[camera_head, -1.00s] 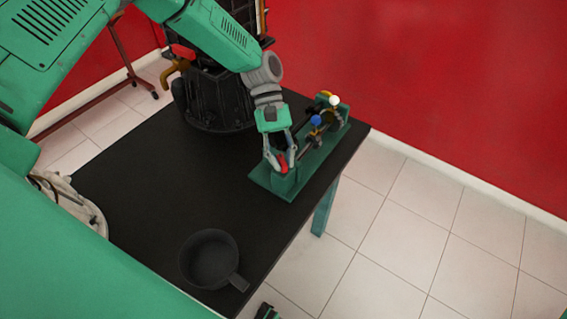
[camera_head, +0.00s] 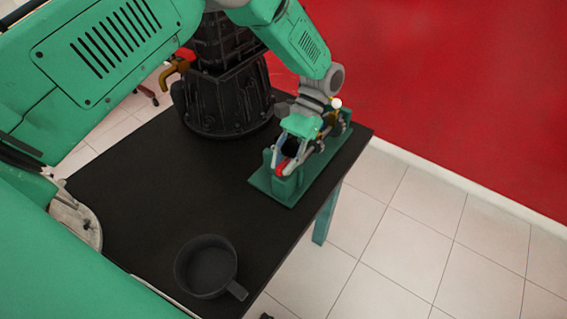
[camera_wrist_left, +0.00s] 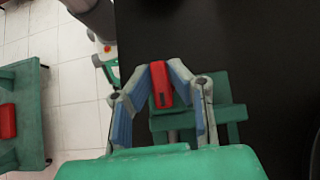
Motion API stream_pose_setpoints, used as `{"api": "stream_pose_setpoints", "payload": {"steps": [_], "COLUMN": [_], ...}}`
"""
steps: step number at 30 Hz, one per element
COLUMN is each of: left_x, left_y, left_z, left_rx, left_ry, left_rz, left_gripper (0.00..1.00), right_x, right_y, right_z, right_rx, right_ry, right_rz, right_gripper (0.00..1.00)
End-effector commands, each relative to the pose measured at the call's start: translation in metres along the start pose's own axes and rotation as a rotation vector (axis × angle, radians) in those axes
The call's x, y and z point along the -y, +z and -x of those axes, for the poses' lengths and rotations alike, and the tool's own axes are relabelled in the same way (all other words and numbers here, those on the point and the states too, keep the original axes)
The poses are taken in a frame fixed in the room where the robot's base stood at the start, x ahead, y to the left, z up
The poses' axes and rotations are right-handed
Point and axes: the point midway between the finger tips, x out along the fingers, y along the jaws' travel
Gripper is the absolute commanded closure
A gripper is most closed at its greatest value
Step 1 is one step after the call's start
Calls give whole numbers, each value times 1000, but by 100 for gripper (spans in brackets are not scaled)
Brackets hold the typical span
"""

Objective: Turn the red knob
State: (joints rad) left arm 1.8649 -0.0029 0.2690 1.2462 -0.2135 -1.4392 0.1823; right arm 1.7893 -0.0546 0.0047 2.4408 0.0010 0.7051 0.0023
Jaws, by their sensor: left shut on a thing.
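The red knob (camera_head: 281,169) is at the near end of a green stand (camera_head: 275,189) on the black table. My left gripper (camera_head: 283,164) comes down over the stand and its fingers are closed on the knob. The left wrist view shows the red knob (camera_wrist_left: 161,85) upright between the two fingertips (camera_wrist_left: 162,72), with a finger against each side. The fingers and wrist cover part of the stand. What seems to be my right gripper (camera_wrist_left: 108,65) shows small at the upper left of the wrist view, its jaws unclear.
A dark mug (camera_head: 207,267) stands near the table's front edge, its handle to the right. The table's middle (camera_head: 165,185) is clear. A red wall (camera_head: 450,80) is behind.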

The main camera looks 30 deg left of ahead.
Motion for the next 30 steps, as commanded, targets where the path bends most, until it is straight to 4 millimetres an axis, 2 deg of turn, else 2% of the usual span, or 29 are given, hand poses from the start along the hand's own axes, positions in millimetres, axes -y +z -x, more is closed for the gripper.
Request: {"api": "stream_pose_setpoints", "payload": {"steps": [12,30], "left_x": [0,-1], "left_y": [-2,-3], "left_z": [2,1], "left_rx": [-12,-13], "left_ry": [-155,-182], "left_rz": [-154,-183], "left_gripper": [100,100], "right_x": [0,0], "right_y": [0,0], "right_z": [1,2], "right_rx": [0,0], "right_ry": [0,0], "right_rz": [0,0], "right_gripper": [60,60]}}
